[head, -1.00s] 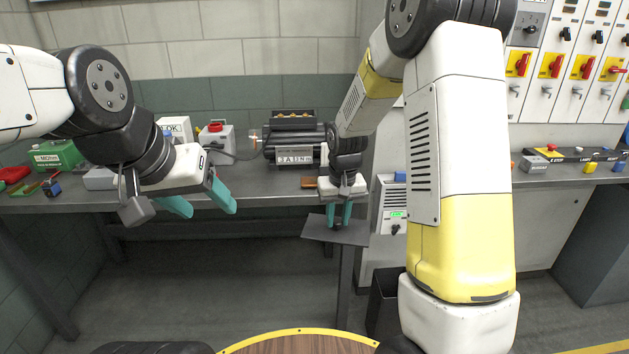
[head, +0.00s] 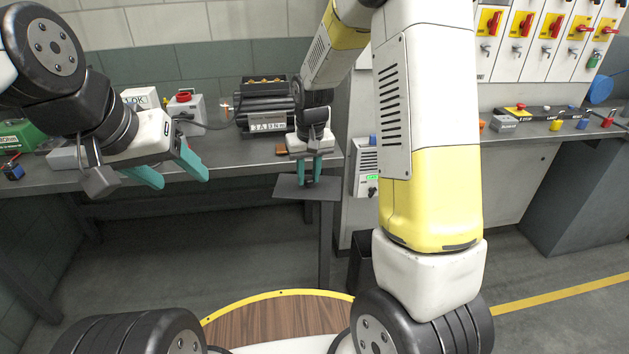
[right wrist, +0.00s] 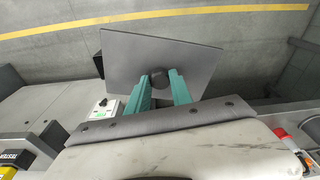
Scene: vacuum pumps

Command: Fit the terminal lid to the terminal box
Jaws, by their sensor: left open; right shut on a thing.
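The terminal lid (head: 290,190) is a flat dark grey plate with a small dark knob on top. My right gripper (head: 309,178) points down and is shut on the knob, holding the plate roughly level at the bench's front edge. In the right wrist view the lid (right wrist: 190,48) spreads beyond the fingers, its knob (right wrist: 159,77) between them. The terminal box (head: 265,83) is on top of the black pump motor (head: 268,108) on the bench, with brass-coloured parts showing at its top. My left gripper (head: 176,176) is open and empty, in front of the bench at left.
The bench (head: 225,163) carries a box with a red button (head: 184,106), a white box (head: 141,99), a green case (head: 18,136) and a small brown block (head: 282,150). A grey cabinet (head: 367,165) stands right of the lid. The floor before the bench is clear.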

